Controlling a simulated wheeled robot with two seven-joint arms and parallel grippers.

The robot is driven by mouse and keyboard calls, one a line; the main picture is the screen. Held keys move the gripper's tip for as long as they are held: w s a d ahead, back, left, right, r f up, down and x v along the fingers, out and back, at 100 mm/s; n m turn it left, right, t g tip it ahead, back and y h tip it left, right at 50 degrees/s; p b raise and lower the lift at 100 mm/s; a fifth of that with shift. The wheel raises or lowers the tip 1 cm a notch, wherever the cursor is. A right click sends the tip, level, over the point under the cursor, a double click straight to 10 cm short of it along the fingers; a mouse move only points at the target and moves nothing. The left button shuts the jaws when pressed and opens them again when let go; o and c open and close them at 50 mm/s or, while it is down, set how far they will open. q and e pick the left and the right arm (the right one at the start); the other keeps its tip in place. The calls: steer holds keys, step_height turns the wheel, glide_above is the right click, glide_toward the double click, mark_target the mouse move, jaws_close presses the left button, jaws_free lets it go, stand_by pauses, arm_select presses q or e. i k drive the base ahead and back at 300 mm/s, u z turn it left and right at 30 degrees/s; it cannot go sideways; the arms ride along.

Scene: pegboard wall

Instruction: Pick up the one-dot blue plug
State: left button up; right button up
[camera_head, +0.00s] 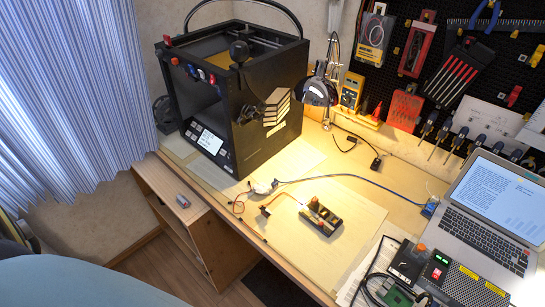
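A small blue plug (430,206) lies on the wooden desk at the left edge of the laptop. It appears to be at the end of a blue cable (378,187), which runs left to a whitish lump (263,187) near the printer. The plug is too small to see any dots on it. I cannot tell whether it is loose or inserted in something. Neither of my grippers is in view.
A black 3D printer (236,130) stands at the back left. A lamp (318,92) and pegboard tools are behind. A dark handheld device (321,217) lies mid-desk. The open laptop (495,205) and black electronics boxes (436,272) fill the right. Bare desk (385,222) lies between.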

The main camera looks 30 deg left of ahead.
mark_target(274, 185)
steer(key=u, duration=0.95)
